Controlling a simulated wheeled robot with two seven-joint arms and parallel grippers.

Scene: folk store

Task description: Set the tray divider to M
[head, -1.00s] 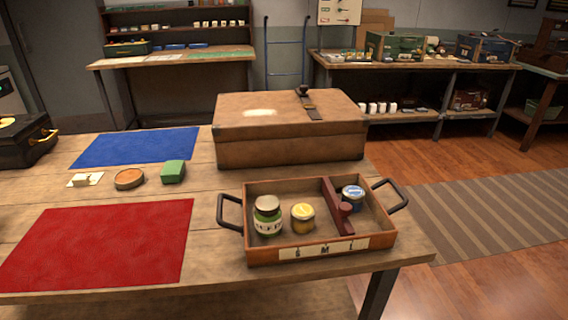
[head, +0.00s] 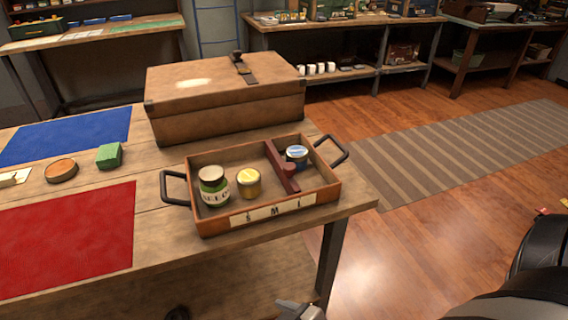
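The wooden tray (head: 215,224) stands near the table's right edge, with a black handle at each end. A pale label strip (head: 261,214) on the front wall carries three marks; the middle one reads M. The divider's front end is right of the M, nearer the right mark. A grey part (head: 300,310), perhaps of my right gripper, shows at the bottom edge, apart from the tray; its fingers are not clear. My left gripper is out of view.
A green-labelled jar (head: 215,190) and a yellow jar (head: 248,184) stand left of the divider, a blue-lidded jar (head: 297,155) right of it. A brown case (head: 225,105) stands close behind the tray. A red mat (head: 65,240) lies to the left.

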